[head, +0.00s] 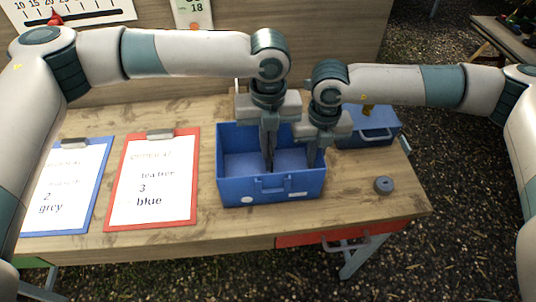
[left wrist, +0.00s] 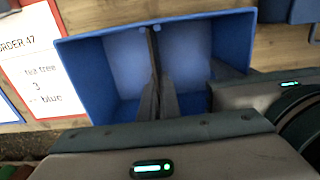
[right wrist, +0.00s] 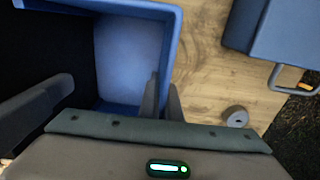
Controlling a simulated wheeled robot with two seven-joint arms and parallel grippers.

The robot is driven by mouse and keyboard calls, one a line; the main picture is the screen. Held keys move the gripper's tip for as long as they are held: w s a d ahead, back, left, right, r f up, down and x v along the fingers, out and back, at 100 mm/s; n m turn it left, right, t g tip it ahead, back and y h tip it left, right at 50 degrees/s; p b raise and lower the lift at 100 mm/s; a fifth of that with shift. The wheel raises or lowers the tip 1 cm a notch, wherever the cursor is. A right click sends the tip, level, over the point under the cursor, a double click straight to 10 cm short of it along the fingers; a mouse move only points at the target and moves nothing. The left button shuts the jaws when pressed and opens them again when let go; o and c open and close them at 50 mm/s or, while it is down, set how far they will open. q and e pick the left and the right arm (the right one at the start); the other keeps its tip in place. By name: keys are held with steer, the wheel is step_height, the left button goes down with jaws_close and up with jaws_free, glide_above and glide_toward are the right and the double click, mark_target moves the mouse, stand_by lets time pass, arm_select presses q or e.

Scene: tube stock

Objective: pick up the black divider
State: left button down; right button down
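The blue bin (head: 245,188) stands on the wooden table. The thin black divider (left wrist: 152,48) stands upright across its middle; in the head view it is mostly hidden by my left gripper (head: 269,143). In the left wrist view the fingers of my left gripper (left wrist: 160,76) lie close on both sides of the divider and look shut on it. My right gripper (head: 318,143) is at the bin's right wall. In the right wrist view its fingers (right wrist: 163,80) sit on either side of that wall, which also shows there (right wrist: 172,40), and look closed on it.
A blue box with a handle (head: 368,135) stands right of the bin. A small grey ring (head: 383,185) lies near the right table edge. A red clipboard (head: 150,180) and a blue clipboard (head: 68,190) lie to the left. A red drawer (head: 340,236) is under the front edge.

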arm_select(q)
steer(key=shift+r, duration=0.2)
step_height(320, 180, up, 18)
steer(key=shift+f, duration=0.15)
stand_by(0.5)
arm_select(e)
steer(key=c, duration=1.9)
jaws_free()
step_height(320, 180, up, 12)
arm_select(q)
steer(key=shift+s+d+f, duration=0.1)
steer(key=shift+d, duration=0.05)
arm_select(e)
steer(key=shift+s+d, duration=0.1)
